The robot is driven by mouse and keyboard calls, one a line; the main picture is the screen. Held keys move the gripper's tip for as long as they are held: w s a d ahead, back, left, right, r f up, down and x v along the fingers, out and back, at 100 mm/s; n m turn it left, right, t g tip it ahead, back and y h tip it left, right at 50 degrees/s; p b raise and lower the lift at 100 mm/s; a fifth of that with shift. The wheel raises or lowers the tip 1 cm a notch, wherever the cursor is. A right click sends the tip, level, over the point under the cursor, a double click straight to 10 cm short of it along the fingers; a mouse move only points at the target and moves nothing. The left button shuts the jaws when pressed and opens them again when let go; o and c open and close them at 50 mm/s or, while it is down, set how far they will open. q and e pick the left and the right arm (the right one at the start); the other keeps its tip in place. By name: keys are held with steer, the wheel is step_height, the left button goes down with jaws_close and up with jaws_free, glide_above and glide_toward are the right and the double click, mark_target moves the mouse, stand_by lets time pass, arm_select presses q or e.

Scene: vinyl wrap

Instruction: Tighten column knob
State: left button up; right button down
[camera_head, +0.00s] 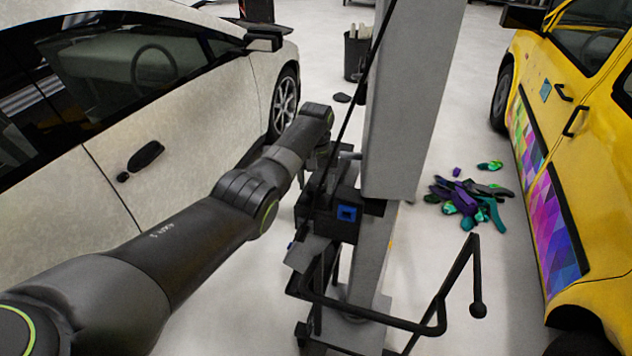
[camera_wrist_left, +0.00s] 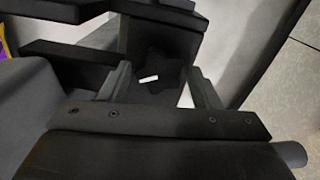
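The column knob (camera_wrist_left: 168,76) is a dark, lobed, star-like knob on the dark bracket in the left wrist view. My left gripper (camera_wrist_left: 158,70) is open there, with one finger on each side of the knob and a gap showing on both sides. In the head view my left arm reaches from the left to the grey column (camera_head: 408,100). Its gripper (camera_head: 325,158) is small and dark against the column's black bracket (camera_head: 345,205), and its fingertips and the knob are hard to make out there. My right gripper is not in view.
Black bent-tube bars (camera_head: 400,322) stick out low from the column. A white car (camera_head: 190,130) stands at left, a yellow car (camera_head: 590,140) at right. A pile of purple and green gloves (camera_head: 468,200) lies on the floor. A dark bin (camera_head: 355,55) stands behind.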

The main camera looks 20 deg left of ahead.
arm_select(q)
steer(key=c, duration=0.7)
steer(key=shift+o, duration=0.2)
steer(key=shift+m, duration=0.4)
steer(key=m+p, duration=0.1)
steer(key=m, duration=0.2)
steer(key=shift+r+m, duration=0.1)
steer(key=shift+m, duration=0.2)
steer(key=m, duration=0.6)
steer(key=shift+p, duration=0.3)
steer(key=m, duration=0.6)
steer(key=shift+w+m, duration=0.1)
steer(key=shift+m, duration=0.3)
steer(key=m, duration=0.3)
steer(key=shift+m, duration=1.8)
